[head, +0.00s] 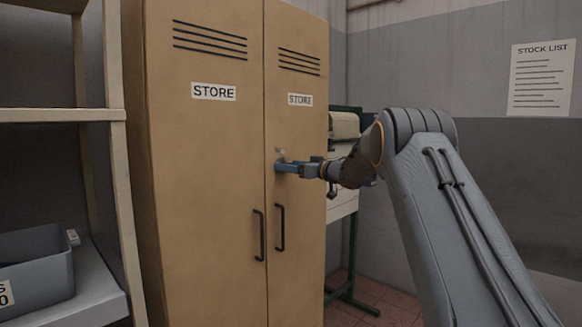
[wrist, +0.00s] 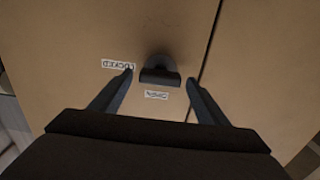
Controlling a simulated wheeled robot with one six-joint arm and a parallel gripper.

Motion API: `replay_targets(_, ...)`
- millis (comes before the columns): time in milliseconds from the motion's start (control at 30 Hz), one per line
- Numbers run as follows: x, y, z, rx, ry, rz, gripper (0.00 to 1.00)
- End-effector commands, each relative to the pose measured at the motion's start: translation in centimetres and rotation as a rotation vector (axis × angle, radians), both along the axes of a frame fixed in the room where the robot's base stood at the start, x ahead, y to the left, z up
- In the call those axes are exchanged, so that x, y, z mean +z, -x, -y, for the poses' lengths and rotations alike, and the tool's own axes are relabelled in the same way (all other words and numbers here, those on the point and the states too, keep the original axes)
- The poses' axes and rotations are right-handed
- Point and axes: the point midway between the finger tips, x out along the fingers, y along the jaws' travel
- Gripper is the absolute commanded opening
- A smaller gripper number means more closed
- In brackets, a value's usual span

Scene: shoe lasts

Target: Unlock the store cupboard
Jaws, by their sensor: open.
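The tan store cupboard (head: 205,150) has two shut doors, each labelled STORE. The wrist view shows a dark turn-knob (wrist: 160,72) on the door, a round base with a short bar. One small label beside it reads LOCKED (wrist: 117,65) and appears upside down. A second small label (wrist: 156,95) is too blurred to read surely. My gripper (head: 279,166) is at the right door, near the seam. In the wrist view my gripper (wrist: 160,77) is open, one finger on each side of the knob. I cannot tell whether the fingers touch it.
Two black door handles (head: 280,228) (head: 261,235) sit below my gripper, either side of the seam. Shelving with a grey bin (head: 35,275) stands at the left. A green-framed stand (head: 352,270) is behind the cupboard's right side. A stock list (head: 541,78) hangs on the wall.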

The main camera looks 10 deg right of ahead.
Motion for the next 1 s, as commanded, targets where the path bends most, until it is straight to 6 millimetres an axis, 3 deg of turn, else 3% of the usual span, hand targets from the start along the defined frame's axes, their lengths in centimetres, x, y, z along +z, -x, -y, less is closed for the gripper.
replay_targets(100,-0.02,0.01,0.02,0.0,0.0,0.0,0.69)
replay_targets(367,-0.01,0.03,0.03,0.0,0.0,0.0,0.28)
replay_targets(667,-0.04,0.04,0.0,0.0,0.032,0.023,0.28)
replay_targets(1000,-0.17,0.07,-0.08,0.0,0.211,0.153,0.28)
